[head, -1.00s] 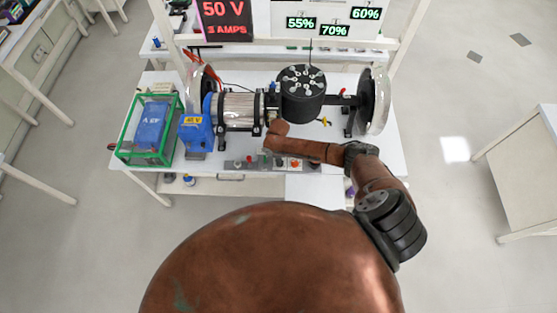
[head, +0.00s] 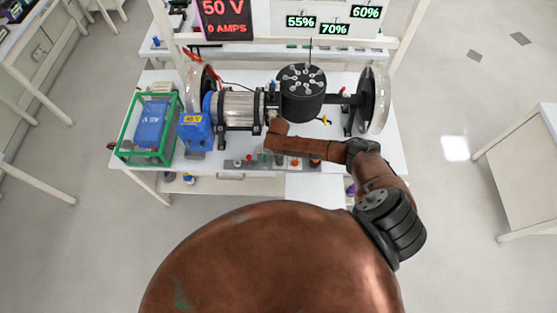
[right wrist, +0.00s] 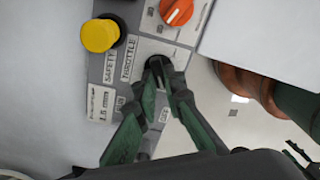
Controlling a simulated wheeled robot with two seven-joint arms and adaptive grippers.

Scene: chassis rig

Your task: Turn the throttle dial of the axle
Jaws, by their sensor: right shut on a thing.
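The axle rig (head: 240,108) stands on the white table in the head view, with a grey control panel (head: 228,163) along its front edge. In the right wrist view, the black throttle dial (right wrist: 156,64) sits beside the printed word THROTTLE and is mostly covered by my fingers. My right gripper (right wrist: 166,74) has its green fingers closed on this dial. In the head view the right gripper (head: 265,157) is small and points down at the panel, below my brown arm. The dial's pointer is hidden.
A yellow safety button (right wrist: 99,35) and an orange dial (right wrist: 176,11) are close to the fingers. A blue battery in a green frame (head: 178,128) stands at the left. A wall display (head: 227,18) reads 50 V and 0 AMPS.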

